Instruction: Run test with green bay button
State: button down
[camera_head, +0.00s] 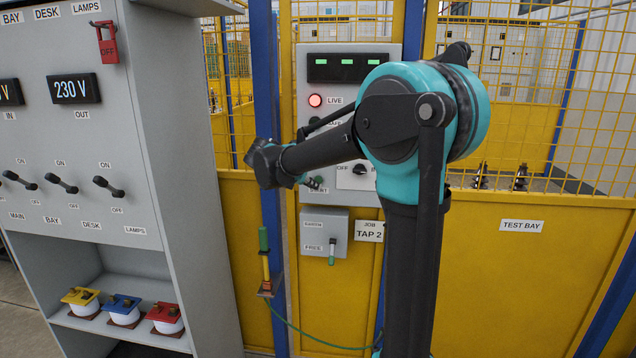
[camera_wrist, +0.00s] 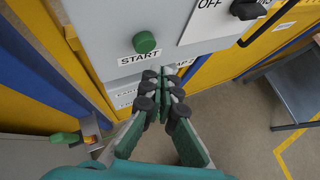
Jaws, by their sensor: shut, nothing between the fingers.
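The green bay button (camera_wrist: 144,42) sits above a START label (camera_wrist: 139,57) on the grey bay panel (camera_wrist: 100,30). In the head view this panel (camera_head: 385,60) has a lit red lamp (camera_head: 315,100) marked LIVE and three green bars. A black switch (camera_head: 360,169) marked OFF is right of the button. My gripper (camera_wrist: 166,74) is shut and empty, its fingertips just below and right of the button, apart from it in the picture; the depth gap is hard to tell. In the head view my arm hides part of the panel, and fingers and button are hard to separate.
A box (camera_head: 312,222) below has a green-handled lever at FREE, beside a TAP 2 card (camera_head: 369,231). A green-topped rod (camera_head: 264,240) with a green cable stands left. Yellow fencing surrounds.

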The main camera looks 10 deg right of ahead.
jog(key=s, duration=0.1)
jog(key=s+a, duration=0.1)
jog(key=s, duration=0.1)
jog(key=shift+s+a, duration=0.1)
jog(key=shift+s, duration=0.2)
dwell(0.4)
jog(key=s+d+f+m+g+y, duration=0.1)
jog(key=s+f+m+y, duration=0.3)
jog(key=s+f+m, duration=0.8)
jog(key=s+d+f+m+g+y, duration=0.1)
jog(key=s+d+f+m+y, duration=0.3)
jog(key=s+f+m, duration=0.9)
jog(key=s+m, duration=0.1)
jog(key=s, duration=0.2)
jog(key=shift+s+f+g, duration=0.15)
jog(key=shift+s+g, duration=0.15)
jog(key=shift+g, duration=0.1)
